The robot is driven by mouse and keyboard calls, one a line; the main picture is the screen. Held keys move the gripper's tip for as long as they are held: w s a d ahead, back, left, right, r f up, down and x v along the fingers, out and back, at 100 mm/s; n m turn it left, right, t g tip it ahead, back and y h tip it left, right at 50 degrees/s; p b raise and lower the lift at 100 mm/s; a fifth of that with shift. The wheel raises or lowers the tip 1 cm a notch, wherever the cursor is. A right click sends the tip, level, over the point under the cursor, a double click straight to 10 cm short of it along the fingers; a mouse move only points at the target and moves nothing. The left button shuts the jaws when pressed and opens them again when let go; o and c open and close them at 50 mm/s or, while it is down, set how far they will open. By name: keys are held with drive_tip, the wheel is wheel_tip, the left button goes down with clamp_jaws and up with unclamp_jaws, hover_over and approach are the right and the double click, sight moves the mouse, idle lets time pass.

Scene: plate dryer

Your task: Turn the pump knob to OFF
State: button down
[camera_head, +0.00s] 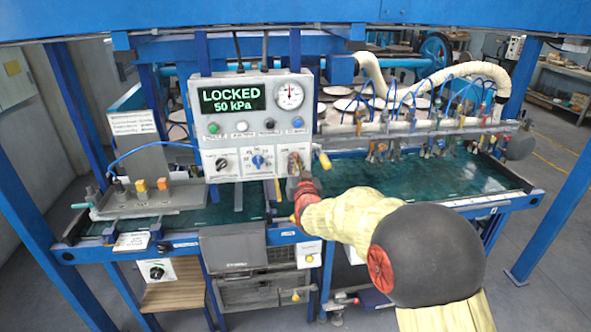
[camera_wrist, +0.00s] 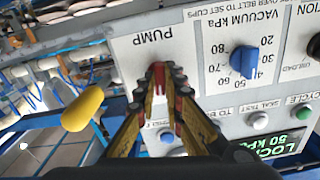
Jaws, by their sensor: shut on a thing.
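The pump knob sits at the lower right of the grey control panel (camera_head: 236,140) in the head view. The upside-down wrist view shows its label, PUMP (camera_wrist: 153,44). My gripper (camera_head: 296,180) reaches it from the front right. In the wrist view my fingertips (camera_wrist: 170,76) are closed together at the panel just by the PUMP label, shut on the pump knob. The fingers hide most of the knob, so I cannot tell which way it points. The panel display (camera_head: 231,98) reads LOCKED, 50 kPa.
A blue vacuum knob (camera_wrist: 243,56) is close beside my fingers, pointing near 50. A yellow handle (camera_head: 322,160) sticks out just right of the panel. A black knob (camera_head: 221,163) and several buttons are on the panel. Green water tanks (camera_head: 370,178) lie below.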

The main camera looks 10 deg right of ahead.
drive_tip(key=n+b, duration=0.2)
drive_tip(key=n, duration=0.8)
drive_tip(key=shift+b, duration=0.4)
drive_tip(key=shift+n, duration=0.5)
drive_tip(key=c, duration=1.9)
unclamp_jaws()
drive_tip(key=s, duration=1.2)
